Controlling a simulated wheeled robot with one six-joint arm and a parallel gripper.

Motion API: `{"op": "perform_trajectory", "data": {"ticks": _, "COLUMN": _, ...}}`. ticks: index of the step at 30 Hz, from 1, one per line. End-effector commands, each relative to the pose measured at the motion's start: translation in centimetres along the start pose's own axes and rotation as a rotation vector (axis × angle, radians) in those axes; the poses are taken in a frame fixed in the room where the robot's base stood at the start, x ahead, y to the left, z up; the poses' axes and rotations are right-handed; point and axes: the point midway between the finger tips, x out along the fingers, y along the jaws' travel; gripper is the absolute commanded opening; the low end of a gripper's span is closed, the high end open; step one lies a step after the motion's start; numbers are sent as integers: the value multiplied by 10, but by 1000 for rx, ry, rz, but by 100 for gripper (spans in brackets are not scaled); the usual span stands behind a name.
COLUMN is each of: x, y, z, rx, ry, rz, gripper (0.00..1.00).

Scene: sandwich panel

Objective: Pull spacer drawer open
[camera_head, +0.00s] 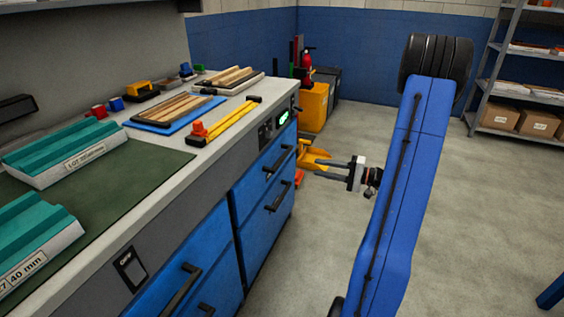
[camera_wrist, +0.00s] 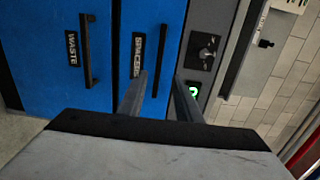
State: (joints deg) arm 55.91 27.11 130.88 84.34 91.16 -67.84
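The spacer drawer (camera_wrist: 143,18) is a blue front with a "SPACERS" label (camera_wrist: 137,55) in the wrist view, where it appears turned on its side. Its black bar handle (camera_wrist: 160,55) lies in line with the gap between my fingers. In the head view the spacer drawer (camera_head: 262,168) is the upper far one in the bench and looks closed; its handle (camera_head: 278,158) is on its front. My gripper (camera_head: 317,169) is open and empty, right of the drawer fronts, fingers pointing at them. It looks apart from the handle. My gripper's fingers (camera_wrist: 160,82) also show in the wrist view.
The "WASTE" drawer (camera_wrist: 55,45) is beside the spacer drawer in the wrist view, with its own handle (camera_wrist: 88,50). A control panel with a green light (camera_head: 283,118) is above. A yellow pallet jack (camera_head: 312,157) stands behind my gripper.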

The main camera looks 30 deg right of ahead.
Motion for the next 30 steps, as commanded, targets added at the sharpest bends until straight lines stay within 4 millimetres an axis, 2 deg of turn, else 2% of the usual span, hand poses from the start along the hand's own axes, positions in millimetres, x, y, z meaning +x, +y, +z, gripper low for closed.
{"op": "perform_trajectory", "data": {"ticks": 4, "x": -7, "y": 4, "z": -10, "rx": -4, "ry": 32, "rz": -18, "gripper": 31}}
{"op": "perform_trajectory", "data": {"ticks": 8, "x": 1, "y": 4, "z": -10, "rx": -5, "ry": 32, "rz": -19, "gripper": 31}}
{"op": "perform_trajectory", "data": {"ticks": 30, "x": 115, "y": 2, "z": -13, "rx": -4, "ry": 28, "rz": -19, "gripper": 31}}
